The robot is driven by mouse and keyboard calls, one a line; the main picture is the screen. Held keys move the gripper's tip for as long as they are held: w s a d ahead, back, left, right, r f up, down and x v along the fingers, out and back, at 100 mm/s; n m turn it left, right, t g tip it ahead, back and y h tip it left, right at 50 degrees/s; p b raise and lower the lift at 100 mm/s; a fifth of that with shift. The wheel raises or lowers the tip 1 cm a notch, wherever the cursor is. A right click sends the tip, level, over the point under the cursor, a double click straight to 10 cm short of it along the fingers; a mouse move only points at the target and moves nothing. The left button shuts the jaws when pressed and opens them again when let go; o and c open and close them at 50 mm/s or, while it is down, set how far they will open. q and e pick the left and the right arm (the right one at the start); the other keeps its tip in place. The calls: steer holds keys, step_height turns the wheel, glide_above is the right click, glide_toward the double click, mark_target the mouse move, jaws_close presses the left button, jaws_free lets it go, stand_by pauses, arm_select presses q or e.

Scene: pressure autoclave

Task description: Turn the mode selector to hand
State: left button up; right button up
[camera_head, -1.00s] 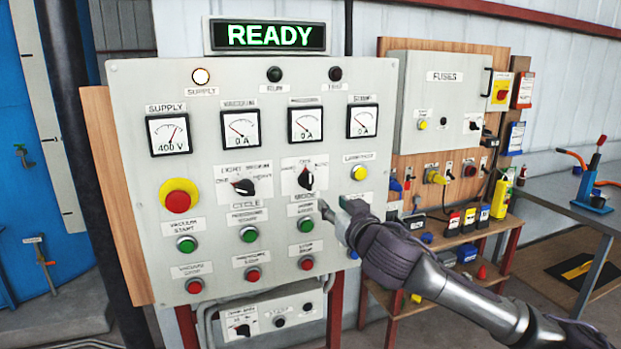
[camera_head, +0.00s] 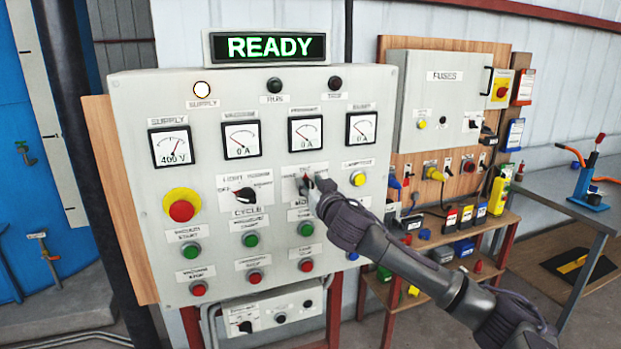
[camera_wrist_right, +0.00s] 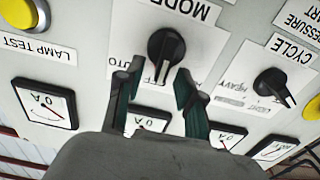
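The mode selector is a black knob on a white plate on the grey control panel. In the right wrist view the selector (camera_wrist_right: 166,48) appears upside down, its pointer towards the plate's middle mark, which seems to read OFF. Part of AUTO shows at the left; a hand mark cannot be made out. My right gripper (camera_wrist_right: 160,68) is open, one finger on each side of the pointer end; contact cannot be told. In the head view the right gripper (camera_head: 314,184) is at the mode plate and partly covers the knob. My left gripper is not in view.
The similar cycle knob (camera_head: 244,194) sits left of the mode selector. The yellow lamp test button (camera_head: 358,178) is close on the right. A green button (camera_head: 306,229) is just below, and a red emergency button (camera_head: 181,210) sits further left. The display (camera_head: 268,46) reads READY.

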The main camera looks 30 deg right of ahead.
steer(key=shift+w, duration=0.2)
jaws_close()
stand_by(0.4)
steer(key=shift+w+a+f+n+p, duration=0.15)
steer(key=shift+a+n+p, duration=0.25)
steer(key=shift+n, duration=1.25)
steer(key=shift+a+f+n+p, duration=0.15)
steer(key=shift+n+p, duration=0.35)
steer(key=shift+n, duration=1.1)
steer(key=shift+w+a+f+n+p, duration=0.1)
steer(key=shift+a+n+p, duration=0.3)
steer(key=shift+n, duration=1.25)
steer(key=shift+d, duration=0.1)
